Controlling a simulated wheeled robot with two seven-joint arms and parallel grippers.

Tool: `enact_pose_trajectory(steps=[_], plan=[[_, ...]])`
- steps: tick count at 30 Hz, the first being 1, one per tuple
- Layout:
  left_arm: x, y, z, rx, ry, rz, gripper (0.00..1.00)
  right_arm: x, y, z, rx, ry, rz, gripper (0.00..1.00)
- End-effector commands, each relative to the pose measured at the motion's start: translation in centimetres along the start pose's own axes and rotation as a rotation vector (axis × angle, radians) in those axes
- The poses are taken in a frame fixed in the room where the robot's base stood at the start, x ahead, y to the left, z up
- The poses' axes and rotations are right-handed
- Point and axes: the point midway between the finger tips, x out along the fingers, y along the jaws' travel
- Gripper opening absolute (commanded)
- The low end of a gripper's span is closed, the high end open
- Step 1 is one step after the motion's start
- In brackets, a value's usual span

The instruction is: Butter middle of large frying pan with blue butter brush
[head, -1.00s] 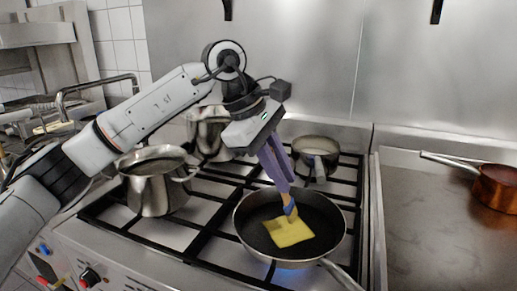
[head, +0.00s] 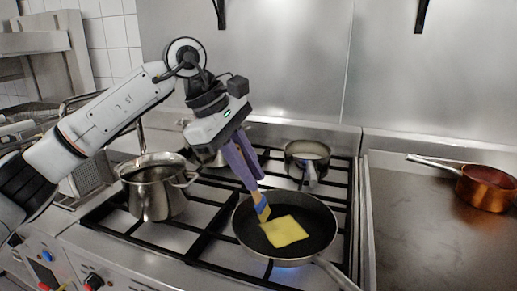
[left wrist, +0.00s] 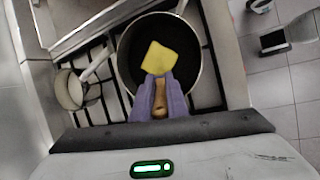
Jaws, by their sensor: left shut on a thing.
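The large frying pan (head: 318,204) sits on the gas stove's front right burner, with a blue flame under it. A flat yellow square of butter (head: 284,231) lies on the pan's dark inside, near the middle. My left gripper (head: 254,184) is shut on the blue butter brush (head: 262,208), above the left part of the pan. The brush points down, its tip close to the butter's left corner; I cannot tell whether they touch. In the left wrist view the purple fingers (left wrist: 160,100) hold the brush's wooden handle (left wrist: 160,98), below the butter (left wrist: 159,57). My right gripper is not in view.
A steel pot (head: 152,190) stands on the left of the stove, a small saucepan (head: 307,158) behind the frying pan. Another pot behind my arm is partly hidden. A copper pan (head: 487,188) stands on the right counter (head: 430,225), otherwise clear.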

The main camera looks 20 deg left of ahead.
Motion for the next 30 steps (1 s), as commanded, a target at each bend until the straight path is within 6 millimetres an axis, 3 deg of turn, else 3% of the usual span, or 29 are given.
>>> enact_pose_trajectory(steps=[13,30], plan=[[-4.2,1.1,1.0,-0.008,0.002,0.004,0.00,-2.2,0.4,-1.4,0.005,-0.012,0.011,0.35],[-4.4,1.2,1.0,-0.009,0.002,0.005,0.00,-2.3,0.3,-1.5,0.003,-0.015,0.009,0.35]])
